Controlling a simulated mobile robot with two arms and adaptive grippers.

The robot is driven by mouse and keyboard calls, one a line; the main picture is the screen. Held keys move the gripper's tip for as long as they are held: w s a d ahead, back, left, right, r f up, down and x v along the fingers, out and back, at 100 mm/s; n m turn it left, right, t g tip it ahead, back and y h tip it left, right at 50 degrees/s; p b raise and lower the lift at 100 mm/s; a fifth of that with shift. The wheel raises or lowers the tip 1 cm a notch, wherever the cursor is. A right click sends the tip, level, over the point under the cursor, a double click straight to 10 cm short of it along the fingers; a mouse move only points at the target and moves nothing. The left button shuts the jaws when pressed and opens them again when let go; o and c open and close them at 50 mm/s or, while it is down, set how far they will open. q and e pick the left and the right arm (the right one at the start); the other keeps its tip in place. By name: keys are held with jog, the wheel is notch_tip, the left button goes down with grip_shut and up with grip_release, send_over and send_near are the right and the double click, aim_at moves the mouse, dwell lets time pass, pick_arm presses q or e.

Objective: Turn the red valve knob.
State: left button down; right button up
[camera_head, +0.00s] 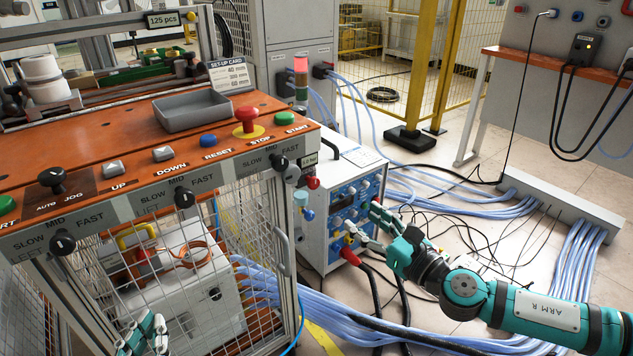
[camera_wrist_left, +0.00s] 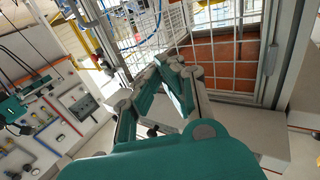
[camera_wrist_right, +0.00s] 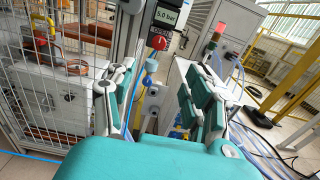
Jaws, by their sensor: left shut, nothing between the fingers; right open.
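The red valve knob (camera_head: 313,182) sits on the post at the right end of the orange bench, below a small pressure display. In the right wrist view the knob (camera_wrist_right: 158,42) shows ahead, under the display (camera_wrist_right: 167,15) reading 5.0 bar. My right gripper (camera_head: 364,224) is open and empty, in front of the blue-panelled unit, to the right of and lower than the knob in the head view. In the right wrist view its fingers (camera_wrist_right: 155,88) are spread, with the knob beyond them. My left gripper (camera_head: 146,332) is shut and empty, low by the mesh cage.
A blue knob (camera_head: 308,214) is just below the red one. The blue-panelled unit (camera_head: 345,208) stands to its right. The wire cage (camera_head: 255,235) is left of the post. A red stop button (camera_head: 246,121) tops the bench. Blue hoses (camera_head: 350,325) cross the floor.

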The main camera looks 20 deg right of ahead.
send_near(316, 185)
jog(key=x, duration=0.8)
jog(key=shift+w+a, duration=0.1)
jog(key=shift+a, duration=0.05)
pick_arm(q)
jog(key=shift+w, duration=0.1)
pick_arm(e)
jog(key=shift+w+a, duration=0.2)
jog(key=shift+w, duration=0.45)
jog(key=shift+r, duration=0.1)
jog(key=shift+c, duration=0.4)
grip_shut()
